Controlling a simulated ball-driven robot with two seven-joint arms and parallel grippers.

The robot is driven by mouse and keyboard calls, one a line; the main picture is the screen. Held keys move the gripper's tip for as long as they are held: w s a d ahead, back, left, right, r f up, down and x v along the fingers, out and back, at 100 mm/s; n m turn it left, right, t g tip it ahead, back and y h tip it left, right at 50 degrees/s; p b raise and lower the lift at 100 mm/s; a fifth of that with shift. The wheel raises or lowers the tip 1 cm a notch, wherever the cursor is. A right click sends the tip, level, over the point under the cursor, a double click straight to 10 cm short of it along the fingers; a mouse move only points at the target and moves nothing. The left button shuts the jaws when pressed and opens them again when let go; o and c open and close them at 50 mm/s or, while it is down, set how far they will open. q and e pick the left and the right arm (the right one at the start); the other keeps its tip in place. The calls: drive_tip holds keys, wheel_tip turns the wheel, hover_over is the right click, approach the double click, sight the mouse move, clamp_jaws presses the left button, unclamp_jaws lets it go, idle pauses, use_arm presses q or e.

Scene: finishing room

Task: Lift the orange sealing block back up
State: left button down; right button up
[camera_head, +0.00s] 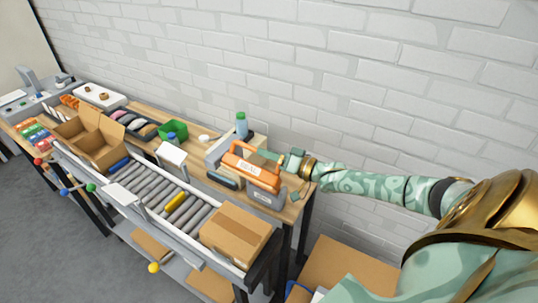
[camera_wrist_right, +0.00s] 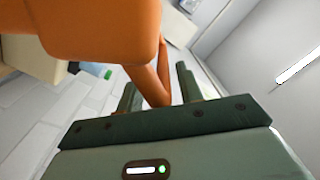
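The orange sealing block (camera_head: 252,168), with a pale label on its front, sits over a grey machine base (camera_head: 265,195) at the right end of the workbench. In the right wrist view, its large orange body (camera_wrist_right: 100,30) fills the upper left, and a slim orange bar runs down from it. My right gripper (camera_head: 279,162) is at the back right side of the block. In the wrist view, the two dark fingers of my right gripper (camera_wrist_right: 158,95) stand apart on either side of the bar, with a gap beside the right finger. My left gripper is not in view.
A closed cardboard box (camera_head: 236,234) stands on the roller conveyor (camera_head: 160,190) in front of the machine. A green-capped bottle (camera_head: 241,125) stands behind it, and a green bin (camera_head: 173,131) is to the left. A brick wall (camera_head: 300,70) runs close behind the bench.

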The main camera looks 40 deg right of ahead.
drive_tip(key=shift+s, duration=0.15)
drive_tip(key=p+v, duration=0.1)
drive_tip(key=v, duration=1.5)
drive_tip(key=shift+r, duration=0.1)
